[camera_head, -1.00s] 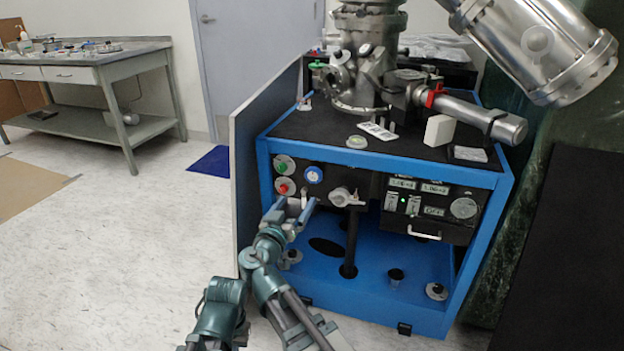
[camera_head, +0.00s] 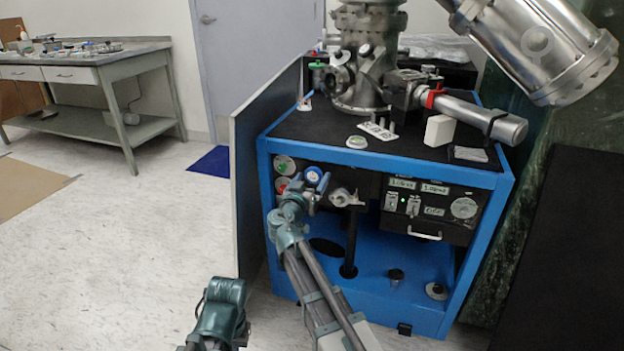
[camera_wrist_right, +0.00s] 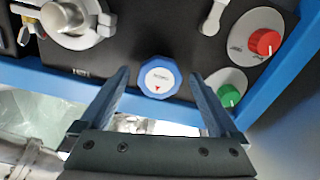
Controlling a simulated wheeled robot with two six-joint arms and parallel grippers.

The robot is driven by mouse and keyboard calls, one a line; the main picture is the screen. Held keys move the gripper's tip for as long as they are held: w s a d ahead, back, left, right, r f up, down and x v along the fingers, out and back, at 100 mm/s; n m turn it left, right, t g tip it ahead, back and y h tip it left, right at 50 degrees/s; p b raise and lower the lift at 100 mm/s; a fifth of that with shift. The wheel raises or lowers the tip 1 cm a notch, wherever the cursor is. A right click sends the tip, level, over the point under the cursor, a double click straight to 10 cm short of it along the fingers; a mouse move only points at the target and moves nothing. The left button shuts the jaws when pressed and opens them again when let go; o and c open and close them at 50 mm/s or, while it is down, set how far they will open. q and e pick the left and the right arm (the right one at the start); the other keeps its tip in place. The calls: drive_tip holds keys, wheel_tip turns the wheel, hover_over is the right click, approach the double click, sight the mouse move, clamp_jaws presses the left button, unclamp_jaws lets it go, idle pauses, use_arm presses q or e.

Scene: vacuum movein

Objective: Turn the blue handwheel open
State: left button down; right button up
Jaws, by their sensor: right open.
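The blue handwheel (camera_head: 312,174) is on the black front panel of the blue-framed cabinet, beside the green and red knobs. In the right wrist view the handwheel (camera_wrist_right: 159,88) shows its scalloped blue rim and a white centre with a small red mark. My right gripper (camera_head: 315,186) is at the panel in front of the handwheel and hides part of it. In the wrist view its two open fingers (camera_wrist_right: 159,74) lie on either side of the handwheel with visible gaps. I cannot tell how deep they reach.
A red knob (camera_wrist_right: 264,42) and a green knob (camera_wrist_right: 228,96) sit close beside one finger. A metal valve fitting (camera_head: 346,197) is right of the handwheel. A grey side panel (camera_head: 254,160) stands left of the cabinet.

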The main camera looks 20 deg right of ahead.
drive_tip(key=shift+w+d, duration=0.1)
drive_tip(key=shift+w, duration=0.1)
drive_tip(key=c, duration=1.4)
